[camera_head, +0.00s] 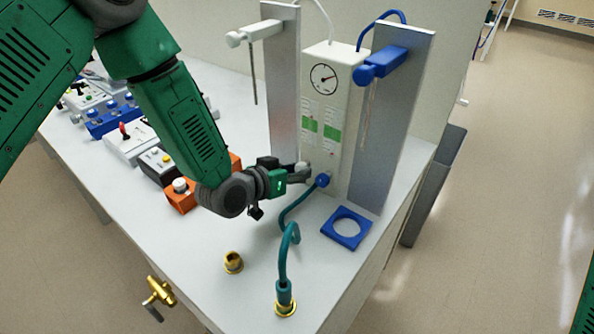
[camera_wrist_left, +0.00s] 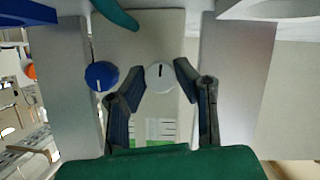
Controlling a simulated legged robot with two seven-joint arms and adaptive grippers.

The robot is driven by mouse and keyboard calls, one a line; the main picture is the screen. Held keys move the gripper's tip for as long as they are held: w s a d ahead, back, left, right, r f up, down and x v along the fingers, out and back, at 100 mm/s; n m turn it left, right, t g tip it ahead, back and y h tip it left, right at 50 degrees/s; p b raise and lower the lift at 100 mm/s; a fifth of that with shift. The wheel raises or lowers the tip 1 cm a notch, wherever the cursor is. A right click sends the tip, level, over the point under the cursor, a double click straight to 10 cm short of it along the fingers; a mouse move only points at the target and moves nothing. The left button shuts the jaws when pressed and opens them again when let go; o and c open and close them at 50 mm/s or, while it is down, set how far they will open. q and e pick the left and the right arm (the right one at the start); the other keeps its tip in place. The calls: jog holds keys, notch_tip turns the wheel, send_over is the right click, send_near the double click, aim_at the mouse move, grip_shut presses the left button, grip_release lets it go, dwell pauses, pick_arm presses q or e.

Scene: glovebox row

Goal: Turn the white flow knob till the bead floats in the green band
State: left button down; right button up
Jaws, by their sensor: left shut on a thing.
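The white flow panel (camera_head: 343,100) stands at the back of the bench with a round gauge (camera_head: 323,78) and two scale tubes, each with a green band (camera_head: 309,124). My left gripper (camera_head: 303,172) is at the panel's lower front, shut on the white flow knob (camera_wrist_left: 160,75), with one finger on each side in the left wrist view. The knob's dark mark points nearly straight up in that view. The gripper mostly hides the knob in the head view. A blue knob (camera_head: 322,180) sits beside it. The bead is too small to make out. My right gripper is out of view.
Grey metal uprights (camera_head: 397,120) flank the panel, carrying white and blue clamps. A blue square ring (camera_head: 346,228) lies at right. Control boxes (camera_head: 130,140) line the left.

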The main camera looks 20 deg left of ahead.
pick_arm(q)
jog(key=shift+w, duration=0.15)
jog(key=c, duration=1.5)
grip_release()
jog(key=shift+o, duration=1.2)
jog(key=shift+w, duration=0.1)
jog(key=shift+a, duration=0.1)
jog(key=v, duration=1.2)
jog(key=shift+f, duration=0.15)
